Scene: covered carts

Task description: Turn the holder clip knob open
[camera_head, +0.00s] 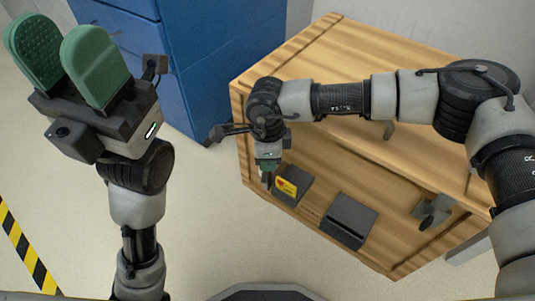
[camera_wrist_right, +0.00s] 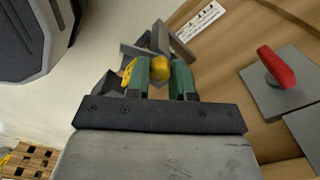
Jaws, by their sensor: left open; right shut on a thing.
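The round golden-yellow knob (camera_wrist_right: 161,66) sits between the two green fingers of my right gripper (camera_wrist_right: 162,80) in the right wrist view, and the gripper is shut on it. A grey angled holder (camera_wrist_right: 181,43) stands behind the knob. In the head view my right gripper (camera_head: 267,176) points down at the front of the wooden cart, beside a dark box with a yellow label (camera_head: 287,187). The knob itself is hidden there. My left gripper (camera_head: 65,62) is raised at the upper left, open and empty, with its green fingers apart.
The wooden cart (camera_head: 330,60) has a dark grey box (camera_head: 349,220) and a grey fitting (camera_head: 433,211) on its front. A red handle (camera_wrist_right: 275,67) on a grey plate is right of the knob. A blue cabinet (camera_head: 185,60) stands behind.

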